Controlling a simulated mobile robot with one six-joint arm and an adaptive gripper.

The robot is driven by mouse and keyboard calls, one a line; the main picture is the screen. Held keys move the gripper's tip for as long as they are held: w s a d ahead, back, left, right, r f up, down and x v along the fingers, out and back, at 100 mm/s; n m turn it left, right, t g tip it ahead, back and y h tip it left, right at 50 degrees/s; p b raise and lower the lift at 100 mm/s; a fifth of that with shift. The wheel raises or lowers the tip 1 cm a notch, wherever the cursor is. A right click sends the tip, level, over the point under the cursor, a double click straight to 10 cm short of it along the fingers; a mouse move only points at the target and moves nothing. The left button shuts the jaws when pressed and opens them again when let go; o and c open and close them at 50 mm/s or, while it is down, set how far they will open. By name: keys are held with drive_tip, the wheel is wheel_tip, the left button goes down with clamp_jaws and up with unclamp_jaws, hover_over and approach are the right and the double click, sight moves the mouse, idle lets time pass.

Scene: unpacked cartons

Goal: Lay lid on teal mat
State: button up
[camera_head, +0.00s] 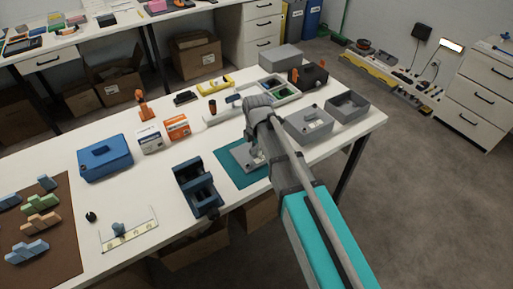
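The teal mat (238,180) lies on the white table near its front edge, partly covered by my arm. A flat light-grey piece (241,154), which looks like the lid, is over the mat. My gripper (256,158) points down at this piece, with its fingers at or very near its top. The fingers are small and partly hidden by the wrist, so I cannot tell whether they grip it. I also cannot tell whether the piece rests flat on the mat. An open grey box (348,106) stands at the table's right end.
A grey box with a knobbed top (309,123) stands right of my arm. A dark blue holder (198,188) stands close left of the mat. A blue box (104,158) and orange-white cartons (176,126) stand farther left. White table shows between them.

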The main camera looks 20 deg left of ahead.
sight(256, 147)
drive_tip(key=shift+o, duration=0.2)
drive_tip(key=shift+r, duration=0.15)
wheel_tip(256, 147, up, 12)
drive_tip(key=p, duration=1.2)
idle(0.3)
idle(0.9)
drive_tip(key=s+d+m, duration=0.3)
drive_tip(key=d+m, duration=1.1)
drive_tip(key=d, duration=0.4)
drive_tip(key=s+d+m, duration=0.3)
drive_tip(key=d+m, duration=1.1)
drive_tip(key=d, duration=0.4)
drive_tip(key=shift+d, duration=0.4)
